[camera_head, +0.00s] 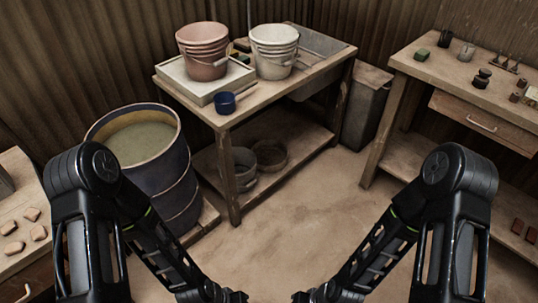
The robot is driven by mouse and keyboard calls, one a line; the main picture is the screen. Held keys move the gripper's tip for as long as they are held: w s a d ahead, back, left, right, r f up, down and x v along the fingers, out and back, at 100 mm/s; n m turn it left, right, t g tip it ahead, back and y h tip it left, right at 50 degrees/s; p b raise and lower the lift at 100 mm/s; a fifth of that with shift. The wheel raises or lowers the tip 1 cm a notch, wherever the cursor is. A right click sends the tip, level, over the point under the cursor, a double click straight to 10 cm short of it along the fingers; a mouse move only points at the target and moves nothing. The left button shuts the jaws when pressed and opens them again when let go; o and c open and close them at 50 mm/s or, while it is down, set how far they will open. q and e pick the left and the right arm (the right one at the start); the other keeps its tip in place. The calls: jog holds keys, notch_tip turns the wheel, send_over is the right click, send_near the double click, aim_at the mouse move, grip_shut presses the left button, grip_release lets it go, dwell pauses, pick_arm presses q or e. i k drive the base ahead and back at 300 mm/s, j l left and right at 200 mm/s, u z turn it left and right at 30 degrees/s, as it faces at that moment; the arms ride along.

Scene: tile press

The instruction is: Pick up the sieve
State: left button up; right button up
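A round, shallow, dark-rimmed vessel with a brownish inside, which looks like the sieve (270,156), sits on the lower shelf of the middle table. It is beside a grey bucket (241,168) and partly shaded by the tabletop. My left gripper (236,296) and my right gripper (301,297) are at the bottom edge, close together, well short of the table. They are small, dark and partly cut off, so their fingers cannot be made out. Neither touches the sieve.
A workbench (425,65) stands right. The floor (290,230) ahead is clear.

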aim_at(260, 146)
jog(key=i+l+z, duration=0.25)
jog(key=i+z, duration=0.15)
jog(key=i, duration=0.25)
jog(key=i+z, duration=0.45)
jog(key=i, duration=0.25)
jog(key=i+j+z, duration=0.1)
jog(key=i+j, duration=0.4)
